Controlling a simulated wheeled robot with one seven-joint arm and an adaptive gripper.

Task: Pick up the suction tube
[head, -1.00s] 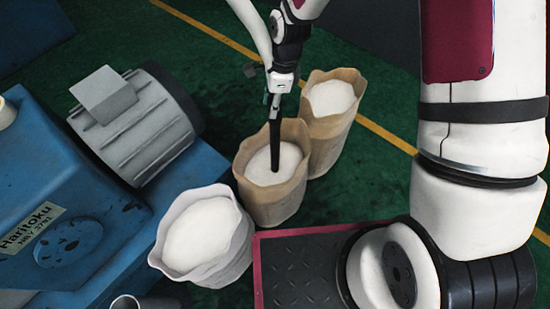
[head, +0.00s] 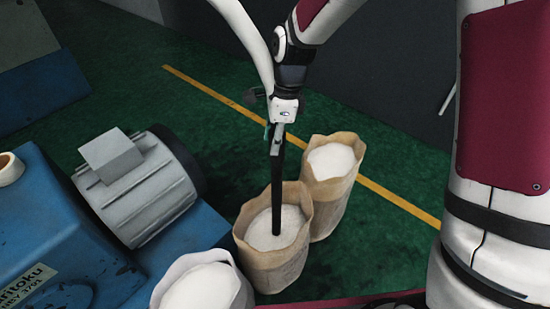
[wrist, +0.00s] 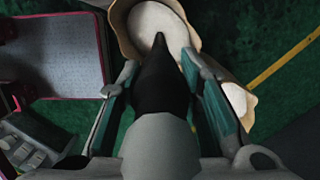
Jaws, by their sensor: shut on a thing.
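The suction tube (head: 277,195) is a long black nozzle with a pale hose running up behind my arm in the head view. My gripper (head: 277,133) is shut on its upper part and holds it nearly upright. The tube's lower end is within the mouth of the middle brown bag (head: 273,262), over or in its white granular fill; I cannot tell whether it touches. In the wrist view, the teal-lined fingers of my gripper (wrist: 160,72) lie on either side of the black suction tube (wrist: 159,85), which points at the bag's white fill.
A second brown bag (head: 330,190) stands behind to the right, and a pale bag (head: 205,285) stands at the front left, both filled white. A grey motor (head: 145,190) and blue machine (head: 60,240) occupy the left. Green floor with a yellow line (head: 380,192) lies open behind.

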